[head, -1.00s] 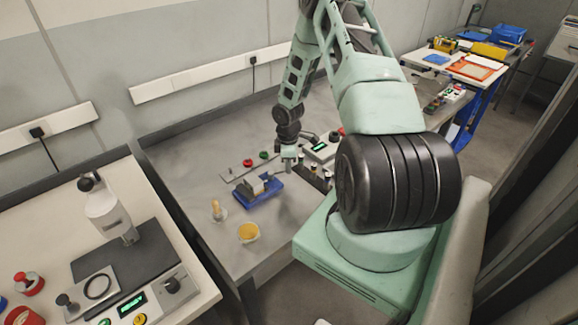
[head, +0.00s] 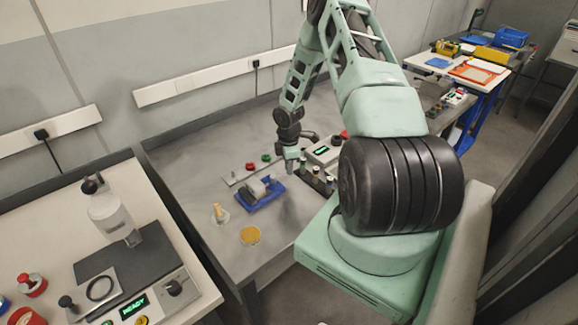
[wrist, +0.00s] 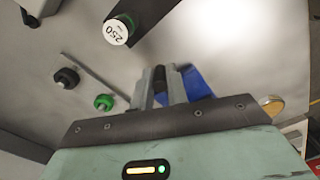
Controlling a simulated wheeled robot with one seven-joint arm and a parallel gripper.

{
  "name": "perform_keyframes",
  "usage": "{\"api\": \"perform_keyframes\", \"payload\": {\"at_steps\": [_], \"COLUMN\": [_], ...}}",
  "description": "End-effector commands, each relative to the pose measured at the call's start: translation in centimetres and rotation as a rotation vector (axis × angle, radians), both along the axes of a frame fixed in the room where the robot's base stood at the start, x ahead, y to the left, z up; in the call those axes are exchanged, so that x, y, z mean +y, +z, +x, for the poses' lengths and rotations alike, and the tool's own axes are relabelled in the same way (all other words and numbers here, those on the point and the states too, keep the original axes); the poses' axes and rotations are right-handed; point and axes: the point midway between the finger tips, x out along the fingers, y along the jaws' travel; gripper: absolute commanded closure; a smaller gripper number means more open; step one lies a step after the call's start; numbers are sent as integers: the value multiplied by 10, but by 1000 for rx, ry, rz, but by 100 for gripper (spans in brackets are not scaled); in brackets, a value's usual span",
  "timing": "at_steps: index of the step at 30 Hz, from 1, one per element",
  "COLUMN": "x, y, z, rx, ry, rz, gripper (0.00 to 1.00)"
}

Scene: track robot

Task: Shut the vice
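The vice (head: 264,198) sits on the grey bench in the head view, with a blue base and grey jaws. A light block-like part shows at its jaws; I cannot tell whether it is a separate piece. My gripper (head: 294,167) is just above and to the right of the vice, pointing down. In the wrist view the two fingers of my gripper (wrist: 160,88) stand a small gap apart, with a dark part showing between them that I cannot identify. The blue base (wrist: 200,82) shows behind the right finger; the fingers hide much of the vice.
A box with a lit display (head: 321,151) and a dark rack (head: 322,185) are to the right. A yellow dish (head: 250,236) and a small tan-topped piece (head: 219,213) are in front.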

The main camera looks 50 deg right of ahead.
Motion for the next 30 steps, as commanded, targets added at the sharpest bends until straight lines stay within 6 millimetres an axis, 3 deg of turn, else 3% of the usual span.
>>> {"api": "perform_keyframes", "payload": {"at_steps": [1, 2, 11, 16, 20, 30], "x": [-1, -1, 0, -1, -1, -1], "y": [2, 2, 1, 14, 37, 117], "z": [4, 4, 2, 2, 2, 1], "rx": [-9, -9, -3, -4, -7, -7], "ry": [0, 0, 0, 0, -1, -1], "rz": [-4, -4, -1, -3, -4, -5], "gripper": [72, 64, 64, 64, 64, 64]}}
